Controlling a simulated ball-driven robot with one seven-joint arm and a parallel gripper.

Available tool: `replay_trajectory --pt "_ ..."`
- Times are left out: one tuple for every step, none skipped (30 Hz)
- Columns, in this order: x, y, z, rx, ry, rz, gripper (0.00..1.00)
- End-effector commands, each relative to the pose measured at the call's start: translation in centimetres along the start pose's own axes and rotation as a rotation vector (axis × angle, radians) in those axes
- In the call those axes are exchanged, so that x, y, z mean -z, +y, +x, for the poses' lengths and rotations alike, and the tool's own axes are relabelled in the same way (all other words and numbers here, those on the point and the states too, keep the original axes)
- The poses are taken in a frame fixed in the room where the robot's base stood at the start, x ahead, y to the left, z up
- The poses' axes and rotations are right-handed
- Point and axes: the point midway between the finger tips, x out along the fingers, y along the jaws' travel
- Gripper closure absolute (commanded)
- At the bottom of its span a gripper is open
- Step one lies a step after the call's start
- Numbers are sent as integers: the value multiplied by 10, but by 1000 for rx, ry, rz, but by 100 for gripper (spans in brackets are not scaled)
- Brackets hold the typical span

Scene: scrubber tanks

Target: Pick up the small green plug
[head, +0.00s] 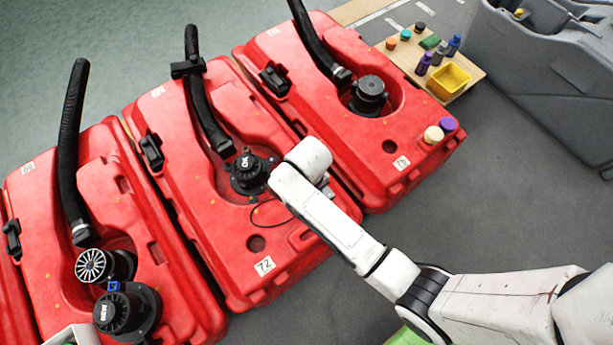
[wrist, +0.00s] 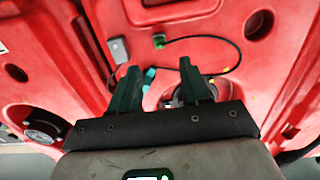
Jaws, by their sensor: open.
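A small green plug (wrist: 159,40) lies on the red tank top in the wrist view, at the end of a thin black cable (wrist: 205,37) that curves to the right. My gripper (wrist: 158,66) is open, its two dark green fingers apart with nothing held between them. In the picture the plug is above the gap between the fingertips, apart from them. A small teal piece (wrist: 150,74) shows between the fingers; I cannot tell what it is. In the head view my arm reaches over the middle red tank (head: 285,240), and the plug and fingers are hidden.
A black cap (head: 248,172) sits on the middle tank, with a loose cable beside it. Black hoses rise from the tanks. A wooden board (head: 463,70) at the upper right carries a yellow bin (head: 449,81) and several small bottles. Dark floor lies open at the right.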

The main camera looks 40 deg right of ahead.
Motion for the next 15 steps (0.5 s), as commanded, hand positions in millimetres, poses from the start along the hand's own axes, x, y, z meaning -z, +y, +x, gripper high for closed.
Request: replay_trajectory --pt "-1 0 12 0 -4 1 53" --pt "-1 0 18 0 -3 1 53" --pt "-1 0 24 0 -4 1 53" --pt "-1 0 29 0 -4 1 53" --pt "-1 0 33 0 -3 1 53" --pt "-1 0 38 0 -3 1 53" --pt "-1 0 42 0 -3 1 53" --pt "-1 0 44 0 -2 1 53" --pt "-1 0 47 0 -2 0 53" --pt "-1 0 49 0 -1 0 53" --pt "-1 0 50 0 -1 0 53" --pt "-1 0 51 0 -1 0 53" --pt "-1 0 52 0 -1 0 53" --pt "-1 0 54 0 -1 0 53" --pt "-1 0 57 0 -2 0 53"
